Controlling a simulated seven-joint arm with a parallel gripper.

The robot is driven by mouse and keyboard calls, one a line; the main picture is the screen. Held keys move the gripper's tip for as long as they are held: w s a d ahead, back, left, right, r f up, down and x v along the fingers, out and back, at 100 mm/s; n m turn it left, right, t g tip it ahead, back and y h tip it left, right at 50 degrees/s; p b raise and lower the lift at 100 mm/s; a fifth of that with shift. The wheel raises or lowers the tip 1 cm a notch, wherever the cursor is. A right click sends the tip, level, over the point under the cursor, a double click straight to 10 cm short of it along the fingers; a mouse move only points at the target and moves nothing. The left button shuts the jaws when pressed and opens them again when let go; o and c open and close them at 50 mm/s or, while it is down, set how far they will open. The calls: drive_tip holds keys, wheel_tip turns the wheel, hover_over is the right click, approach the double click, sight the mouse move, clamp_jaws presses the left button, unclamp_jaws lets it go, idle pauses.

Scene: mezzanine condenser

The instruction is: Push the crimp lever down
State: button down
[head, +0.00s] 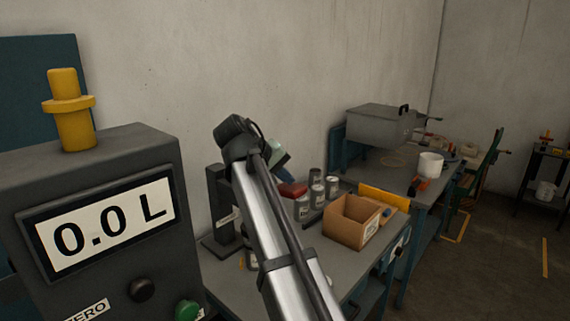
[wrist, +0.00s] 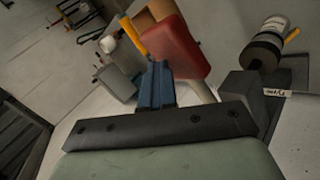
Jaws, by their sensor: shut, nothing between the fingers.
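The crimp lever has a red paddle-shaped handle, seen in the head view (head: 293,190) just right of my arm. In the wrist view the red handle (wrist: 176,48) lies just beyond my fingertips, with a pale rod running back from it towards the dark crimper body (wrist: 243,88). My gripper (wrist: 157,68) is shut and empty, its blue fingers together and pointing at the handle. I cannot tell whether they touch it. In the head view my gripper is mostly hidden behind my arm. A dark upright post (head: 222,200) with a label stands left of my arm.
Several grey cans (head: 316,194) stand close to the right of the lever. An open cardboard box (head: 352,222) sits on the bench (head: 340,268) with a yellow strip behind it. A meter box (head: 105,215) reading 0.0 L fills the left foreground.

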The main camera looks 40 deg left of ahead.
wheel_tip(320, 180, up, 7)
drive_tip(key=a, duration=0.2)
drive_tip(key=shift+a, duration=0.3)
idle(0.8)
drive_tip(key=shift+r, duration=0.15)
idle(0.3)
drive_tip(key=r, duration=0.1)
drive_tip(key=a+r, duration=0.1)
drive_tip(key=r, duration=0.2)
drive_tip(key=shift+a+r, duration=0.3)
drive_tip(key=shift+a, duration=0.05)
idle(0.8)
